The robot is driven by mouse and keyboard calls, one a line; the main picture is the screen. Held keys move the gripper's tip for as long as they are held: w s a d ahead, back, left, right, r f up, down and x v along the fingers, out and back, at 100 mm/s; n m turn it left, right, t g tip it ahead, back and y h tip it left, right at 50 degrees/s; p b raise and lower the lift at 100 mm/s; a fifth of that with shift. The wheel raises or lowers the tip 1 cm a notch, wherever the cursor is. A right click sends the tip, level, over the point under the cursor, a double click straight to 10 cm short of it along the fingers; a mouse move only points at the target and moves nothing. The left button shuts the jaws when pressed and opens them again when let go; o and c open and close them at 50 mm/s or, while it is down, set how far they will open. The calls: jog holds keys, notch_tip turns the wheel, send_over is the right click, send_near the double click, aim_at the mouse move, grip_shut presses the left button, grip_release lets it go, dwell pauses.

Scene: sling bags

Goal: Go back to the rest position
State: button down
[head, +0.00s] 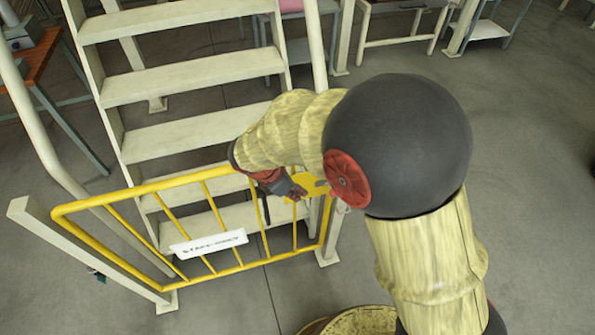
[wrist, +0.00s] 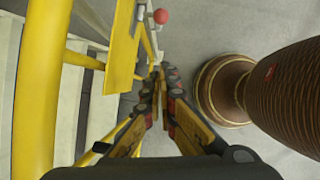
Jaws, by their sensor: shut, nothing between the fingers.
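My gripper (head: 294,192) is beside the latch side of a yellow gate (head: 190,182), partly hidden behind my own arm in the head view. In the wrist view my gripper (wrist: 160,76) has its two fingertips together with nothing held between them. A yellow plate (wrist: 123,48) on the gate is just left of the fingertips. A red ball knob (wrist: 161,16) on a pale fitting is beyond the fingertips. I cannot tell whether the fingers touch the gate. The gate spans the foot of the stairs (head: 190,75) and carries a white sign (head: 209,244).
A pale post (head: 90,255) stands at the gate's left end, with a handrail (head: 45,150) beside it. An orange-topped table (head: 35,55) is at the upper left, and benches (head: 400,8) are at the back. Open grey floor (head: 535,150) lies to the right.

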jog(key=s+d+r+m+g+y, duration=0.1)
jog(key=s+d+r+m+g, duration=0.15)
jog(key=s+m, duration=0.65)
jog(key=s+d+r+m+t+y, duration=0.1)
jog(key=s+d+r+m+t, duration=0.1)
jog(key=s+d+r+m, duration=0.2)
jog(key=s+d+r+m+t+y, duration=0.2)
jog(key=s+d+r+m, duration=0.3)
jog(key=d+r+m, duration=0.5)
notch_tip(320, 180, up, 6)
jog(key=shift+s+d+f+t+y, duration=0.1)
jog(key=shift+s+d+t+y, duration=0.3)
jog(key=shift+t, duration=0.45)
